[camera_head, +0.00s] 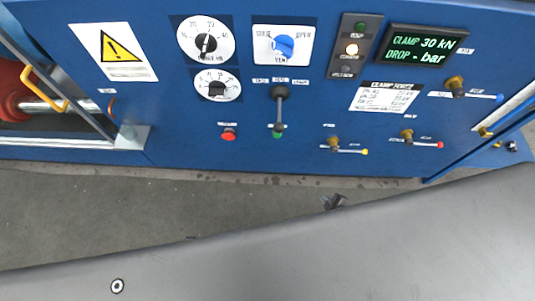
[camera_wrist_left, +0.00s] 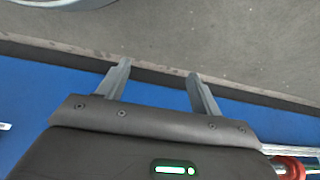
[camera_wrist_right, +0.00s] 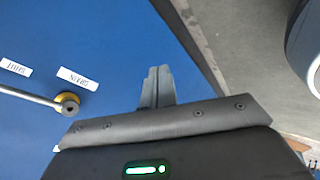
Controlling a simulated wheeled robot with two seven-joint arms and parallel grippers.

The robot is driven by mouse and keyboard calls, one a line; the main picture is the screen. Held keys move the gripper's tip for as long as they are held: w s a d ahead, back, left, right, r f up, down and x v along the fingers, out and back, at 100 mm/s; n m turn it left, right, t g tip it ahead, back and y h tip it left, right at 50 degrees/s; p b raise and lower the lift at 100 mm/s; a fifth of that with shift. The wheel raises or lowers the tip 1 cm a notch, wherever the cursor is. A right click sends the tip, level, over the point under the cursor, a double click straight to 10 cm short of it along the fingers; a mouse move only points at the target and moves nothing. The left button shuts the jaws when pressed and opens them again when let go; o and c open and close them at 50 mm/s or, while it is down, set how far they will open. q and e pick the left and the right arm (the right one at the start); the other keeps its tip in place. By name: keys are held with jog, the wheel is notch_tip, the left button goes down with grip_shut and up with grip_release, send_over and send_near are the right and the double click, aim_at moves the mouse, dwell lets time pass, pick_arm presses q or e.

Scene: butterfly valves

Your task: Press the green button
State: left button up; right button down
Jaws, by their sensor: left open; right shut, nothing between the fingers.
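The green button (camera_head: 277,134) is a small round button low on the blue panel in the head view. It sits just below the tip of a black-knobbed lever, which covers part of it. In the right wrist view my right gripper (camera_wrist_right: 158,85) is shut and empty in front of blue panel. In the left wrist view my left gripper (camera_wrist_left: 157,82) is open and empty, over the panel's edge and grey floor.
A red button (camera_head: 229,134) is left of the green one. The black-knobbed lever (camera_head: 279,105) hangs above it. Small yellow-ended and red-ended valve levers (camera_head: 350,151) sit to the right. A brass valve (camera_wrist_right: 67,103) shows in the right wrist view. Grey floor (camera_head: 200,205) lies in front.

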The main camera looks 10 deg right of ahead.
aim_at(274, 136)
jog(key=w+a+r+n+t+y+b, duration=0.45)
jog(key=w+n+b, duration=0.25)
jog(key=w+b, duration=0.25)
pick_arm(q)
jog(key=w+d+r+t+h+b, duration=0.1)
jog(key=w+r+t+b, duration=0.3)
jog(key=r, duration=0.9)
jog(key=shift+w+d+r+b, duration=0.35)
jog(key=shift+w+d+b, duration=0.25)
jog(key=shift+w, duration=0.35)
pick_arm(e)
jog(key=a+r+n+t+y, duration=0.2)
jog(key=a+r+n, duration=0.3)
jog(key=r, duration=0.3)
jog(key=shift+r+n+y, duration=0.15)
jog(key=shift+n+y, duration=0.25)
jog(key=shift+y, duration=0.15)
pick_arm(q)
jog(key=shift+a, duration=0.1)
